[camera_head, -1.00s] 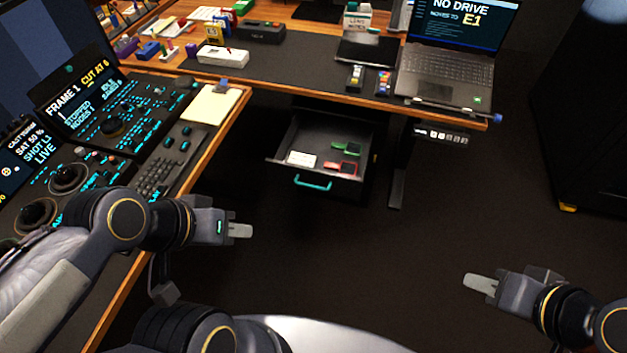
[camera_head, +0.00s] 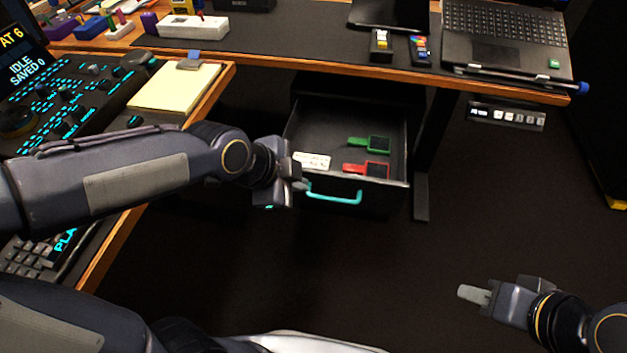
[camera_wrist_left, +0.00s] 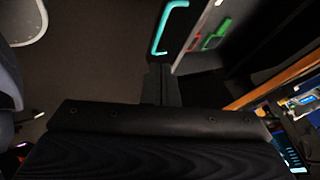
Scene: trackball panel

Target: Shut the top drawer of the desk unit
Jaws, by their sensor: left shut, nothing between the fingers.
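The top drawer (camera_head: 375,186) of the desk unit stands open under the desk, with a teal bar handle (camera_head: 335,196) on its front. In the left wrist view the handle (camera_wrist_left: 170,26) shows just beyond the shut fingers. My right gripper (camera_head: 474,294) is low at the right, away from the drawer, its fingers appearing together.
The desk edge (camera_head: 400,74) overhangs the drawer, with a laptop (camera_head: 505,40) on top. A side console with a notepad (camera_head: 175,87) stands at the left, close to my left arm. A desk leg (camera_head: 421,190) is right of the drawer. The floor in front is clear.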

